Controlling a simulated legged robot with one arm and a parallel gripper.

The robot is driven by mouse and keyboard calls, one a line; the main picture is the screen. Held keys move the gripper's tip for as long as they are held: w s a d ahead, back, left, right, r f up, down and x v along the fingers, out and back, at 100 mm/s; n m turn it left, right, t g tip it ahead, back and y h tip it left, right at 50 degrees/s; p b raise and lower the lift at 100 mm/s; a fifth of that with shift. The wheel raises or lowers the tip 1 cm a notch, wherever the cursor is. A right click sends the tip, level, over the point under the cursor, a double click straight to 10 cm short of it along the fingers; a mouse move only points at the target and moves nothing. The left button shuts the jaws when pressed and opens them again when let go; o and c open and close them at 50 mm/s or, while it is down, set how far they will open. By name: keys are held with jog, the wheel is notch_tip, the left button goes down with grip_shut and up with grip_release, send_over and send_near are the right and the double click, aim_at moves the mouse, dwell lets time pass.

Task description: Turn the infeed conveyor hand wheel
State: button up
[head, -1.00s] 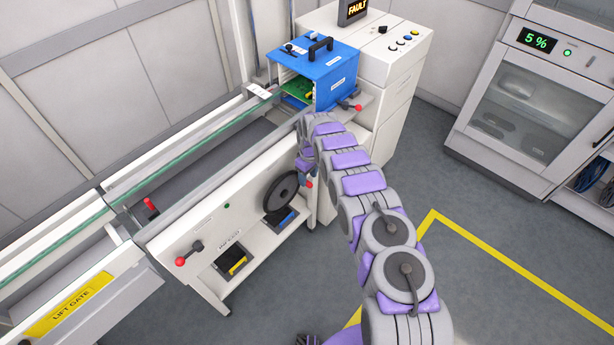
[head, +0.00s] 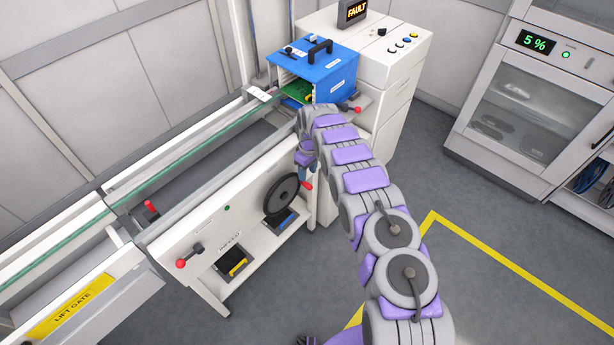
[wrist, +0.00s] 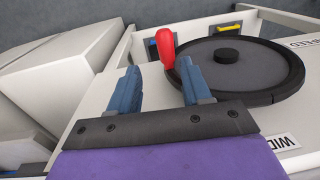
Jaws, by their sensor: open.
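The hand wheel (head: 280,195) is a black disc on the white front panel of the infeed conveyor (head: 185,235). In the wrist view the wheel (wrist: 262,72) has a dark hub, and a red handle (wrist: 166,48) stands at its left rim. The red handle also shows in the head view (head: 308,185). My gripper (wrist: 158,80) is open, with two blue-grey fingers. In the wrist view the handle appears just beyond the fingertips and between them, closer to the right one. I cannot tell whether they touch. In the head view my arm mostly hides the gripper.
A blue box (head: 330,75) stands at the conveyor's far end beside a white cabinet (head: 385,60) with a FAULT display (head: 356,10). A red-knobbed lever (head: 188,256) sits left on the panel. A glass-door cabinet (head: 520,110) is at right. Grey floor (head: 480,290) is open.

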notch_tip(320, 180, up, 13)
jog(key=p, duration=0.1)
jog(key=shift+w+d+p, duration=0.25)
jog(key=shift+w+p, duration=0.05)
jog(key=shift+w, duration=0.1)
